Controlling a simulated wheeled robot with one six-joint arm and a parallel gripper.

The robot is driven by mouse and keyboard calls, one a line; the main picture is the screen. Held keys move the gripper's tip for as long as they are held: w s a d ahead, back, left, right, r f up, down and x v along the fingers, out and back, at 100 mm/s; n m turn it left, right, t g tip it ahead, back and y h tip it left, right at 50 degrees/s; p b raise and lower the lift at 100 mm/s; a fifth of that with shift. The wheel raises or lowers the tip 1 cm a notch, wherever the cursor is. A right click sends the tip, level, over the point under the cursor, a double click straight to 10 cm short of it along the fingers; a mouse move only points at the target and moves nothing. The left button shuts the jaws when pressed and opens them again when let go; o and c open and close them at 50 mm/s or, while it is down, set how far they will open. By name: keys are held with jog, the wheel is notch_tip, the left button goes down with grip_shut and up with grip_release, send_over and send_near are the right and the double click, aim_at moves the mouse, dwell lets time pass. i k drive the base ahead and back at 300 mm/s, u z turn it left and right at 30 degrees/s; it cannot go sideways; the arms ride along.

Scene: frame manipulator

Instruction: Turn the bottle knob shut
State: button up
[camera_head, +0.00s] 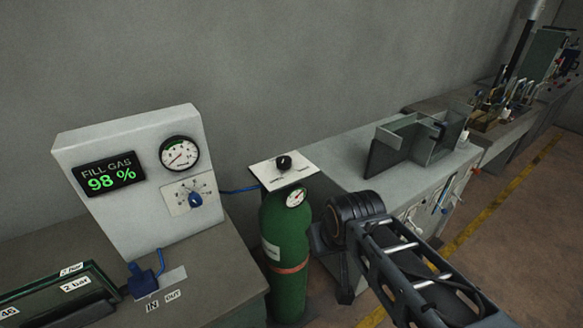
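A green gas bottle (285,245) stands upright on the floor between two benches. A white plate (266,174) sits at its top, and a black knob (284,162) is on that plate. A small round gauge (295,197) is just below the plate. My arm comes in from the lower right and its dark end is right of the bottle, seemingly apart from the knob. My gripper's fingers cannot be made out, so whether it is open or shut does not show.
A grey panel box (130,205) with a "FILL GAS 98 %" display, dial and blue knob (195,199) stands on the left bench. A blue hose (240,190) runs to the bottle. The right bench (350,158) holds a grey open fixture (415,140). Floor is clear at right.

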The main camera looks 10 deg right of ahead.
aim_at(283, 162)
jog(key=z, duration=1.1)
jog(key=i, duration=0.85)
jog(key=u, duration=0.55)
